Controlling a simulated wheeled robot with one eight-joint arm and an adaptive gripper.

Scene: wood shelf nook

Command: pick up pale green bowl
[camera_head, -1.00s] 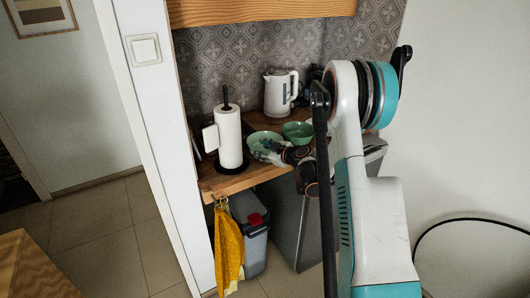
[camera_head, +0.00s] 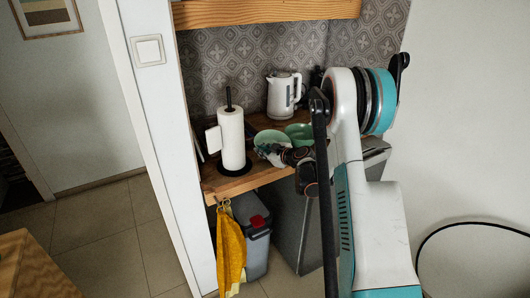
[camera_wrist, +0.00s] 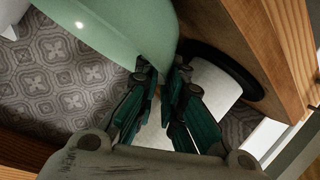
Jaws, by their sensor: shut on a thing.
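The pale green bowl (camera_head: 271,138) is at the wooden shelf, just right of the paper towel roll in the head view, and looks tilted. My gripper (camera_head: 264,151) is at its near side, shut on its rim. In the wrist view the bowl (camera_wrist: 115,28) fills the upper middle, its edge at the fingertips of my gripper (camera_wrist: 165,75). The fingers hide part of the rim. I cannot tell how far the bowl is above the shelf.
A second, darker green bowl (camera_head: 300,133) stands close on the right, partly behind my arm. The paper towel roll (camera_head: 232,140) on its black holder stands close on the left. A white kettle (camera_head: 283,95) is behind. The wooden shelf (camera_head: 235,184) has its front edge below.

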